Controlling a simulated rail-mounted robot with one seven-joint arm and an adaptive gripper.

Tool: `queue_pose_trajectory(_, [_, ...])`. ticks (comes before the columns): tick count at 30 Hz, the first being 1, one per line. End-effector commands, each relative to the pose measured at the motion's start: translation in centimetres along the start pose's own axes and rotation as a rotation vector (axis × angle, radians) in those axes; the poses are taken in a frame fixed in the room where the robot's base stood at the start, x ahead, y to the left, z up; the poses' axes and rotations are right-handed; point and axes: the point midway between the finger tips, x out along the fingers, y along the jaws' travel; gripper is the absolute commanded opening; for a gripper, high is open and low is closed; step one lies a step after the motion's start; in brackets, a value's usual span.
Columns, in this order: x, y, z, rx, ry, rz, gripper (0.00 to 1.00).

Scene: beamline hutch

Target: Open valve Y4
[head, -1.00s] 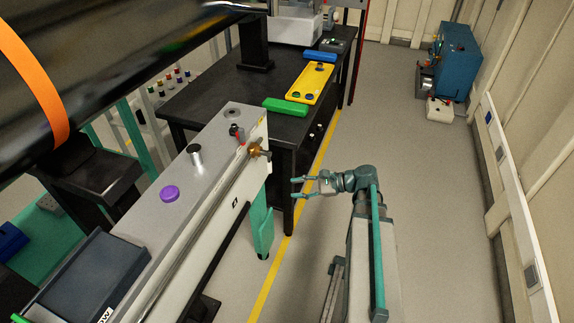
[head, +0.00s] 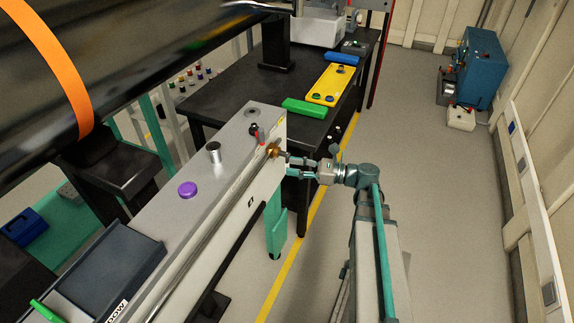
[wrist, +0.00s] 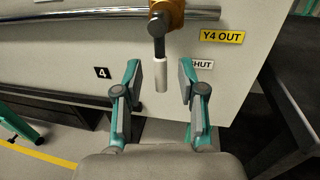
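Valve Y4 has a brass body (wrist: 166,12) on a chrome pipe along the pale panel. Its dark lever with a white tip (wrist: 160,76) hangs down in the wrist view. A yellow "Y4 OUT" label (wrist: 222,37) is to its right. A "SHUT" label (wrist: 203,64) below that is partly covered by a finger. My gripper (wrist: 160,80) is open, with one finger on each side of the lever tip and visible gaps to it. In the head view my gripper (head: 288,160) is at the brass valve (head: 273,150); the lever is hard to make out there.
A purple knob (head: 188,189) and a silver post (head: 213,152) stand on top of the bench unit. A dark table (head: 235,90) behind bears a yellow tray (head: 331,85) and a green block (head: 304,108).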

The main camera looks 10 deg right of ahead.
Motion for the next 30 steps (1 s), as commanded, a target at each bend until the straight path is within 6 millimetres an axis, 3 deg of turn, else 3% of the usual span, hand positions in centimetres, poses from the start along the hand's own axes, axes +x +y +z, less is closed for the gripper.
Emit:
queue_pose_trajectory(6, [2.4,0.0,0.0,0.000,0.000,0.000,0.40])
queue_pose_trajectory(18, [2.9,0.0,0.0,-0.001,0.000,-0.001,0.40])
queue_pose_trajectory(25, [2.9,0.0,0.0,-0.001,0.000,-0.001,0.02])
queue_pose_trajectory(30, [2.9,0.0,0.0,-0.001,0.000,0.000,0.00])
